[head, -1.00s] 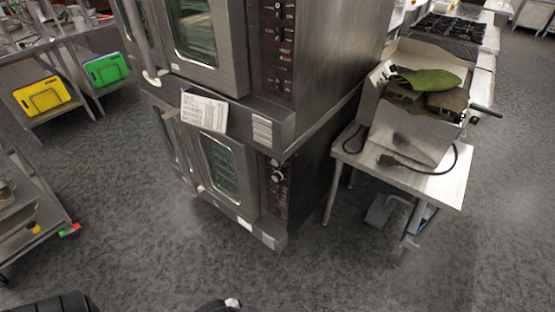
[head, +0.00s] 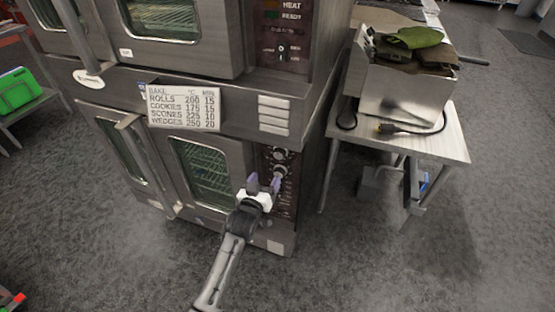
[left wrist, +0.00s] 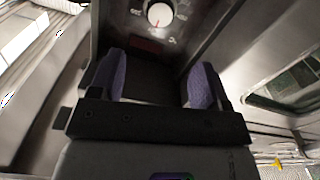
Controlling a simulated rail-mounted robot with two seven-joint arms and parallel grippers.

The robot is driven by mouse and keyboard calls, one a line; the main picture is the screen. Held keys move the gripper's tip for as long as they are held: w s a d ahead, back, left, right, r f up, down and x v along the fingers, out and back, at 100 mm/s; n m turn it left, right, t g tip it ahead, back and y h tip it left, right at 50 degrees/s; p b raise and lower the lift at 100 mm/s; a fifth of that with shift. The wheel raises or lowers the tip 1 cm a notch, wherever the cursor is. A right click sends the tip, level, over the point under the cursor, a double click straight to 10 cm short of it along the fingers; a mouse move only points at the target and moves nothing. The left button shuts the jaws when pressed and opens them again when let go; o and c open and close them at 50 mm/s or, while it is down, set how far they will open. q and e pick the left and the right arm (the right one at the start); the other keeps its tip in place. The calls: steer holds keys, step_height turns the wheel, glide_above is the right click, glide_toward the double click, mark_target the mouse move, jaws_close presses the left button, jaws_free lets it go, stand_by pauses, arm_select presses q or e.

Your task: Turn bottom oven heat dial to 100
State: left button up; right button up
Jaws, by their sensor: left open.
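The bottom oven (head: 233,153) has a dark control panel on its right side. In the head view, an upper dial (head: 279,154) and a dial just below it (head: 281,171) show on that panel. My left gripper (head: 264,182) is open in front of the panel, its purple fingertips near the lower of these dials. In the left wrist view, a pale round dial (left wrist: 159,14) with a red mark lies beyond the open, empty fingers (left wrist: 160,80), at the top of the picture. I cannot read the dial's setting. My right gripper is not in view.
A bake-time card (head: 184,108) hangs above the bottom oven door. The top oven (head: 190,57) is above. A steel table (head: 432,147) with a metal box (head: 405,95), green mitt (head: 414,37) and cord stands right.

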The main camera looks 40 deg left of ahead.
mark_target(278, 155)
arm_select(q)
steer(key=b+x, duration=0.4)
steer(key=x, duration=0.6)
steer(key=shift+w, duration=0.1)
steer(key=shift+x, duration=1)
steer(key=shift+c, duration=0.4)
